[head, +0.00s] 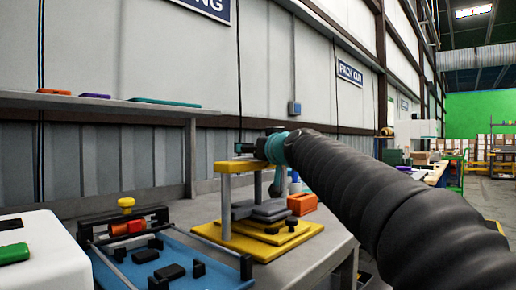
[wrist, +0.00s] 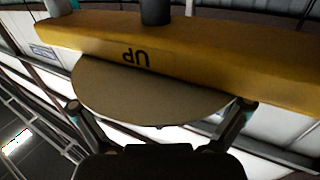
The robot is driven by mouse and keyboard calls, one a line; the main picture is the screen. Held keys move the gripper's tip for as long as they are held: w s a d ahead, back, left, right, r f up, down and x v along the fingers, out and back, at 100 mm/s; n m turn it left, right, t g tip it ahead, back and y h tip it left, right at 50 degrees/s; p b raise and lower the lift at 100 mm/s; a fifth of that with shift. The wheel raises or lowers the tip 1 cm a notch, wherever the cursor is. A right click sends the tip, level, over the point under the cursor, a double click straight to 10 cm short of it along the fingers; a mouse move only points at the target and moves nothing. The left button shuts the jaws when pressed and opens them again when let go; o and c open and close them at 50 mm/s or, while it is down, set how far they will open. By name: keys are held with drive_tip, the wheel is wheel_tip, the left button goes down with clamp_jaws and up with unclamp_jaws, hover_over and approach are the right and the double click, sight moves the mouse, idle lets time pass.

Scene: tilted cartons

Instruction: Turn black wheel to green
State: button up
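A yellow press-like frame (head: 245,166) stands on the bench, and my gripper (head: 252,147) is at its top bar. In the wrist view the yellow bar (wrist: 200,50) carries the upside-down word "UP". A broad tan round disc (wrist: 150,95) lies against the bar, between the fingers of my gripper (wrist: 160,106). The fingers are wide apart, one at each side of the disc; firm contact is not visible. A black cylinder (wrist: 155,11) stands beyond the bar. I cannot make out a black wheel for certain, nor a green mark on it.
A blue fixture tray (head: 180,262) with black blocks and a yellow knob (head: 126,203) is left of the frame. An orange block (head: 302,204) sits right of it. A white box (head: 40,245) is at the far left. A shelf (head: 100,102) runs behind.

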drive_tip(key=v, duration=1.2)
idle(0.5)
